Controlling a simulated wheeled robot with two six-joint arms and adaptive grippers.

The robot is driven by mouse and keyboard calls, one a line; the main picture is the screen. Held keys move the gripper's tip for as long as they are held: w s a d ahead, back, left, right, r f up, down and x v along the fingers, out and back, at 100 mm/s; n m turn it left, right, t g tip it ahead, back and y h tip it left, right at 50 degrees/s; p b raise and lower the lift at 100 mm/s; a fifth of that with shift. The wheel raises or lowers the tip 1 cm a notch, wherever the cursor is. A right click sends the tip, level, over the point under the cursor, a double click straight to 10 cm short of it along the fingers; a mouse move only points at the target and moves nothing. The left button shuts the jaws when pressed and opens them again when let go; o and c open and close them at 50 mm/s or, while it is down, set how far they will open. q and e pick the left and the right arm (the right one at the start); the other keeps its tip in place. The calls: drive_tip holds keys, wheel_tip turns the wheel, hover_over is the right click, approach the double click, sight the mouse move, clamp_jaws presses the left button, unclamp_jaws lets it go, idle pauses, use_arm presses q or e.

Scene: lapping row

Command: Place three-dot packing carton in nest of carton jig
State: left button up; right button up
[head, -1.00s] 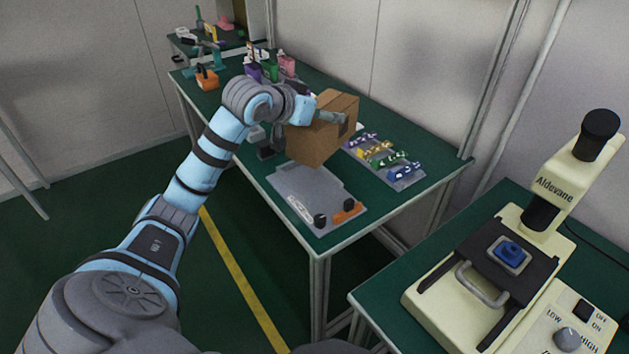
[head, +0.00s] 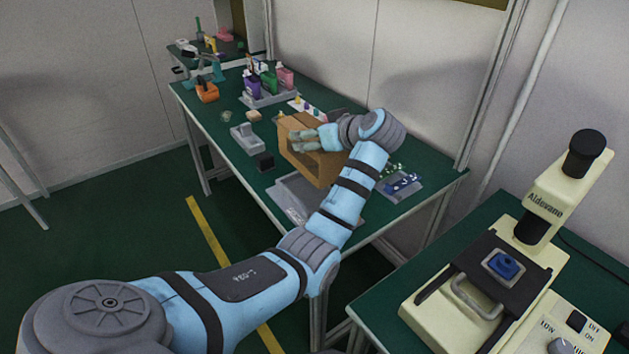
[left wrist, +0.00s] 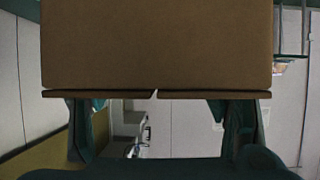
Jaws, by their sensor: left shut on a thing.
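The brown packing carton (head: 322,172) is in my left gripper (head: 306,141), over or just behind the far part of a grey jig plate (head: 288,191) on the green bench. I cannot tell whether its underside touches anything. The carton looks tilted, with a dark opening on the side facing me. In the left wrist view the carton (left wrist: 155,45) fills the upper middle, with two flap edges along its lower side. No dots show on the faces in view. My forearm hides the right part of the plate. My right gripper is not in view.
A tray of colored bottles (head: 268,97) stands behind the carton. A tray with blue parts (head: 402,186) lies to the right. A cream Aldevane machine (head: 520,260) stands on the nearer bench.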

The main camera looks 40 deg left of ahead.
sight(334, 176)
use_arm(q)
wheel_tip(334, 176, down, 12)
drive_tip(key=shift+r+b, duration=0.25)
drive_tip(key=shift+b, duration=0.7)
drive_tip(key=o, duration=1.5)
drive_tip(key=shift+r, duration=0.1)
drive_tip(key=shift+o, duration=0.2)
drive_tip(key=p+v, duration=0.2)
drive_tip(key=v, duration=1)
